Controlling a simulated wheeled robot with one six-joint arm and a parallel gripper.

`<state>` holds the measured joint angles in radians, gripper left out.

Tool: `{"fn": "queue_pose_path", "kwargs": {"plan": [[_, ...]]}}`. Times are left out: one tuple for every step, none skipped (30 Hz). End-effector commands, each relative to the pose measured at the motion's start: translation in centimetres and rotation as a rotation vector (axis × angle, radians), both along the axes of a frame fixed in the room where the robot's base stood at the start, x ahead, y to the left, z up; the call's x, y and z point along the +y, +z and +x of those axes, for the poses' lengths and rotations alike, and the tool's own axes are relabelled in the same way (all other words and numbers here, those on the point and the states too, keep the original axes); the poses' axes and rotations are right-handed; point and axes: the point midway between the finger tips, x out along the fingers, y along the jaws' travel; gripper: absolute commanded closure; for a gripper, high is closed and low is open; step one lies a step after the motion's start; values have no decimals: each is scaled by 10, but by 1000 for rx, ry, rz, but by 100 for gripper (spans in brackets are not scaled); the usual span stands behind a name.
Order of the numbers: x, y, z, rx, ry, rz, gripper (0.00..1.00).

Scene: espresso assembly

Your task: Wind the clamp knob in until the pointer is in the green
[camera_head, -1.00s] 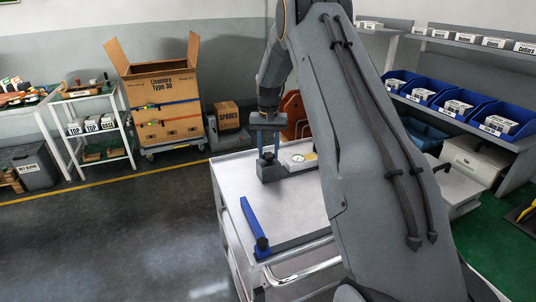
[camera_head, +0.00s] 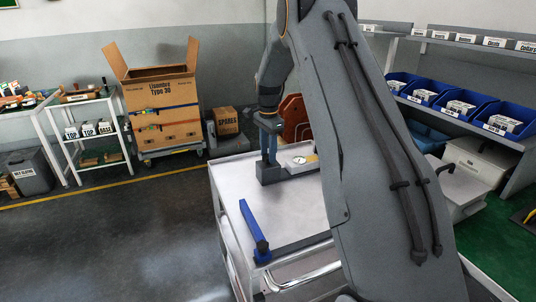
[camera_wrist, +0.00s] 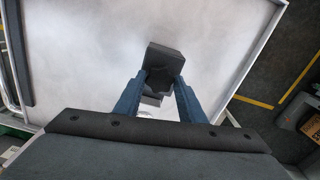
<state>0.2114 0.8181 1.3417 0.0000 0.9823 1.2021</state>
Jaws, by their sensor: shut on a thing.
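A dark grey clamp block (camera_head: 269,175) stands on the far part of the trolley top (camera_head: 295,205). A white round dial (camera_head: 303,159) sits on the pale part just right of it; its pointer and any green band are too small to read. My gripper (camera_head: 268,160) points down over the block with its blue fingers close to it. In the wrist view the fingers (camera_wrist: 158,88) are shut on a dark piece, seemingly the clamp knob (camera_wrist: 158,78), in front of the grey block (camera_wrist: 165,57). The knob is mostly hidden by the fingers in the head view.
My arm covers the trolley's right side. A brown board (camera_head: 294,118) stands behind it. Blue bins (camera_head: 457,106) are on the right shelf. The middle of the trolley top is clear.

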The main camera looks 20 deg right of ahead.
Motion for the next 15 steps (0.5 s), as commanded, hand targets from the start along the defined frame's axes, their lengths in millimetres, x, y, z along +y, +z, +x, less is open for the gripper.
{"fn": "queue_pose_path", "kwargs": {"plan": [[0, 0, 1, -2, -44, -1, 86], [0, 0, 1, -2, -73, 0, 86], [0, 0, 1, -2, -111, 0, 86], [0, 0, 1, -2, -139, 0, 86], [0, 0, 1, -2, -168, 0, 86], [0, 0, 1, -2, -206, 0, 86], [0, 1, 1, -2, -234, 0, 86], [0, 1, 1, -2, -263, -1, 86], [0, 1, 1, -2, -300, -1, 86], [0, 1, 1, -3, -328, -1, 86], [0, 1, 1, -3, -355, 0, 86], [0, 1, 1, -3, -391, 0, 86], [0, 1, 1, -3, -417, 0, 86], [0, 1, 1, -3, -442, 0, 86], [0, 1, 1, -3, -475, 0, 86]]}}
